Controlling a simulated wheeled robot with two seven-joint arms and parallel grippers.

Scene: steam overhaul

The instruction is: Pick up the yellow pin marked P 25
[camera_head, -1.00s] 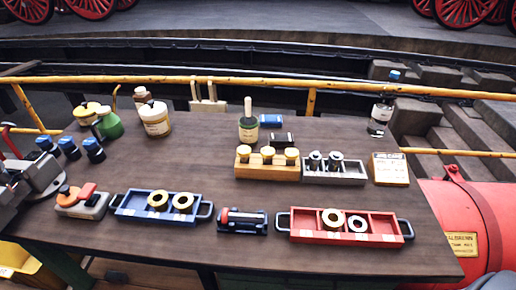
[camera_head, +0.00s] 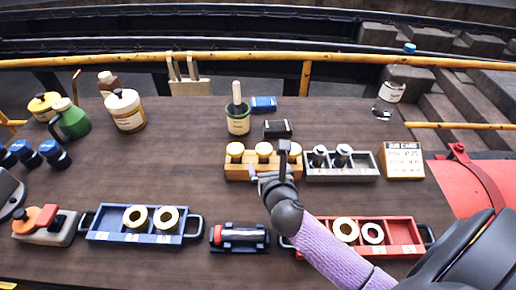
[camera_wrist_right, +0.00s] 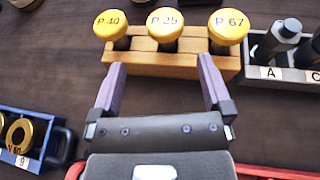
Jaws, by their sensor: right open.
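In the right wrist view, the yellow-topped pin marked P 25 (camera_wrist_right: 165,22) stands upright in the middle of a wooden block (camera_wrist_right: 150,65). Yellow pins P 40 (camera_wrist_right: 110,24) and P 67 (camera_wrist_right: 228,25) stand on either side of it. In the head view, the P 25 pin (camera_head: 264,150) is in the wooden block (camera_head: 237,172) at the middle of the bench. My right gripper (camera_wrist_right: 160,75) is open and empty, its fingers pointing toward the block with P 25 between their lines. In the head view my right gripper (camera_head: 283,150) covers part of the block. My left gripper is not in view.
A grey rack (camera_head: 345,178) with dark pins adjoins the block on the right. A job card (camera_head: 403,160) stands beyond it. A red tray (camera_head: 400,237) lies under my right arm, a blue tray (camera_head: 110,222) at left. A green pot (camera_head: 238,122) stands behind the block.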

